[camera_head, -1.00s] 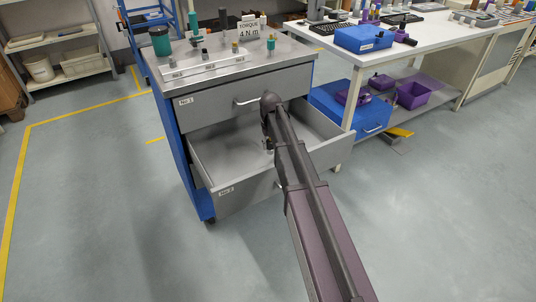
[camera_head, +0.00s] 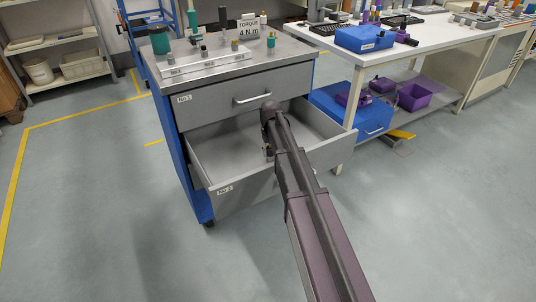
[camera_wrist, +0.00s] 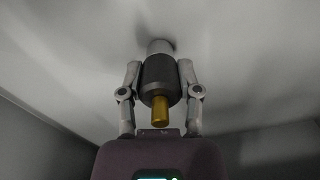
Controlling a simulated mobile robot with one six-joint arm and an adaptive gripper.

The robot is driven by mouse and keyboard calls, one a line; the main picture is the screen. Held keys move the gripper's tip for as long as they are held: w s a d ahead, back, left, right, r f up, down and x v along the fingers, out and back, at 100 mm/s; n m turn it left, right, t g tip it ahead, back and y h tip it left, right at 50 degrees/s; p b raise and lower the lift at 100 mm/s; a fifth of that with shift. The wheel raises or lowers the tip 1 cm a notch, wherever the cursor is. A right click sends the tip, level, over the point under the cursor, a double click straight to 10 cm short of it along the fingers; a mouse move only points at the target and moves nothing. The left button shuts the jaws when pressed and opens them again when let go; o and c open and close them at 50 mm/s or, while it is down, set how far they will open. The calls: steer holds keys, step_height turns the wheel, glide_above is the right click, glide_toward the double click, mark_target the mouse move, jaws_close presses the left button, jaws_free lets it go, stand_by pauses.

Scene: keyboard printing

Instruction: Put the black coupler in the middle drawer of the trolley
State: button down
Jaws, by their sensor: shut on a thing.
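The black coupler (camera_wrist: 158,76) shows in the wrist view as a dark cylinder with a brass-coloured shaft towards the camera and a light grey end beyond. My gripper (camera_wrist: 160,66) is shut on it, one finger on each side. In the head view my arm hides most of the gripper and the coupler; a small part of the gripper (camera_head: 267,151) shows inside the outline of the middle drawer. The middle drawer (camera_head: 222,158), labelled No 2, is pulled open on the trolley (camera_head: 168,130). Its visible floor looks bare. I cannot tell whether the coupler touches it.
The top drawer (camera_head: 215,104), labelled No 1, is shut above the open one. A white workbench (camera_head: 425,40) stands at the right.

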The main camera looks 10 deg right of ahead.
steer(key=shift+f, duration=0.15)
steer(key=shift+c, duration=1.5)
jaws_free()
steer(key=shift+r, duration=0.2)
step_height(320, 180, up, 12)
steer(key=p, duration=1.2)
steer(key=s+a, duration=0.2)
steer(key=s, duration=2.3)
steer(key=shift+s+m, duration=0.25)
steer(key=shift+m, duration=0.15)
